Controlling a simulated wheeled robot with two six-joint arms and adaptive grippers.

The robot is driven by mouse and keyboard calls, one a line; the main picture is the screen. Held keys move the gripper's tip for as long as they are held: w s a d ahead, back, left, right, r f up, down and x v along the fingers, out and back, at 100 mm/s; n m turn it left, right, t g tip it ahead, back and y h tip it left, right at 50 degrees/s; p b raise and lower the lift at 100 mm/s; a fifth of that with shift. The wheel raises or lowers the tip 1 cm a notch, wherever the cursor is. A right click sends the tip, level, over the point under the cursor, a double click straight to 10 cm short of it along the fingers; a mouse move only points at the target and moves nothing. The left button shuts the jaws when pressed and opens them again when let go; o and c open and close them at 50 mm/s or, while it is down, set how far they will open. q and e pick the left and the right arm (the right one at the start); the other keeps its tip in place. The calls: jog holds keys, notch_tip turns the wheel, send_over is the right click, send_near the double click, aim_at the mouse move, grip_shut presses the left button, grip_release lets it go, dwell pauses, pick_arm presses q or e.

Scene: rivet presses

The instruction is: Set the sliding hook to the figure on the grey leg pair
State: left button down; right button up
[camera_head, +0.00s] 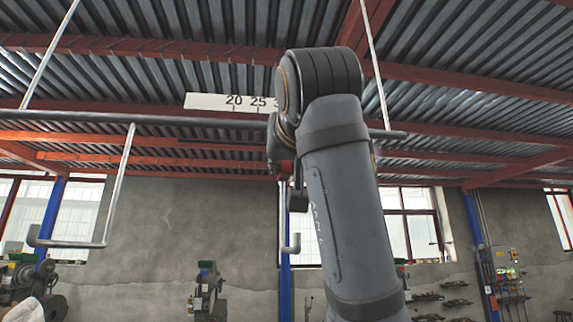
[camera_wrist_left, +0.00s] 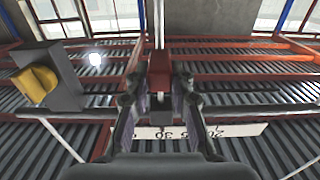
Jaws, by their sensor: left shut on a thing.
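A long grey rail (camera_head: 150,119) runs overhead with a white scale plate (camera_head: 215,102) above it. The figures 20 and 25 read clearly; the following one is cut off by my arm. The sliding hook's red block (camera_wrist_left: 160,72) sits between the fingers of my left gripper (camera_wrist_left: 159,100), which is shut on it. The hook's pale lower end (camera_head: 291,243) shows below my left gripper (camera_head: 296,192) in the head view. My arm hides the block's exact place on the scale. I cannot make out the grey leg pair or its figure. My right gripper is out of view.
A bent pale rod (camera_head: 118,185) hangs from the rail at the left. Thin slanting rods hold the rail from the red-beamed ceiling. A grey box with a yellow part (camera_wrist_left: 40,84) is at the left of the wrist view. Machines (camera_head: 207,290) stand low by the wall.

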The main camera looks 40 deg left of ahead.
aim_at(283, 166)
pick_arm(q)
jog(key=c, duration=1.5)
grip_release()
jog(key=shift+w+f, duration=0.15)
jog(key=shift+o, duration=1.1)
jog(key=shift+a, duration=0.25)
jog(key=shift+o, duration=0.6)
jog(key=shift+w+a+f, duration=0.1)
jog(key=shift+a, duration=0.4)
jog(key=v, duration=0.8)
jog(key=shift+a, duration=0.1)
jog(key=shift+w, duration=0.1)
